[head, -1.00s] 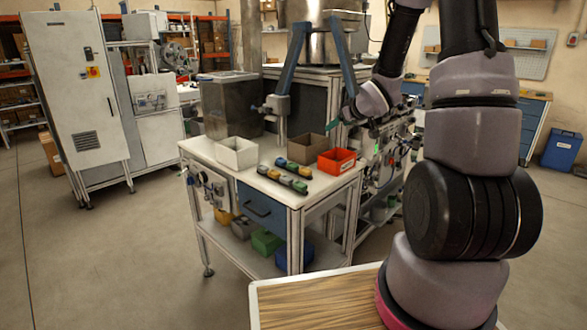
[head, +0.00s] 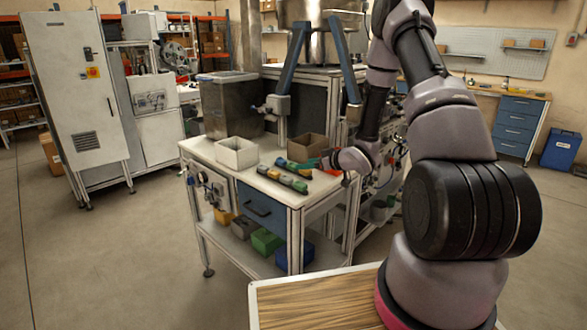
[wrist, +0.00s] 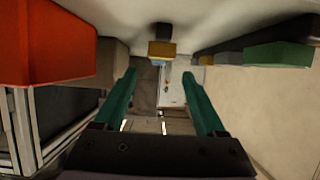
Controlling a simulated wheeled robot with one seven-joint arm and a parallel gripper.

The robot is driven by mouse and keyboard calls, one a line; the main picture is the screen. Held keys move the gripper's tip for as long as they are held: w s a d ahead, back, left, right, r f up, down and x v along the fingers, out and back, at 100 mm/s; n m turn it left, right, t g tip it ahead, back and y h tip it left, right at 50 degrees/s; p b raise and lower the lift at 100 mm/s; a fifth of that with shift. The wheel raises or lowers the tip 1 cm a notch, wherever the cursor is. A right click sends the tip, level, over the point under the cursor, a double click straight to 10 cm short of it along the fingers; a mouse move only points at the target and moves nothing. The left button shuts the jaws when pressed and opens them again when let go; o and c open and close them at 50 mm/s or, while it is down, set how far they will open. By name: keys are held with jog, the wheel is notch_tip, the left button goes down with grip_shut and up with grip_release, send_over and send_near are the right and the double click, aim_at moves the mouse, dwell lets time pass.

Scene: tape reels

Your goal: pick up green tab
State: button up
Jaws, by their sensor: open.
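A green tab (wrist: 278,55) shows at the upper right of the wrist view, beside a grey and dark piece, outside my finger gap. In the head view, green ends show on small coloured pieces on the white bench top, including one at the front right of the row (head: 299,186). A yellow block (wrist: 162,48) is ahead, between and beyond my fingertips in the wrist view. My gripper (wrist: 160,76) is open and empty, with two teal fingers. In the head view it is just right of the pieces, partly hidden by my wrist.
A red bin (wrist: 45,45) and a brown bin (wrist: 112,62) are close on the left in the wrist view. On the bench stand a white bin (head: 237,153) and the brown bin (head: 306,147). The bench's front left top is clear.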

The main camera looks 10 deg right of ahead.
aim_at(293, 167)
jog(key=x, duration=0.5)
jog(key=shift+d+f, duration=0.1)
jog(key=shift+f, duration=0.1)
grip_shut()
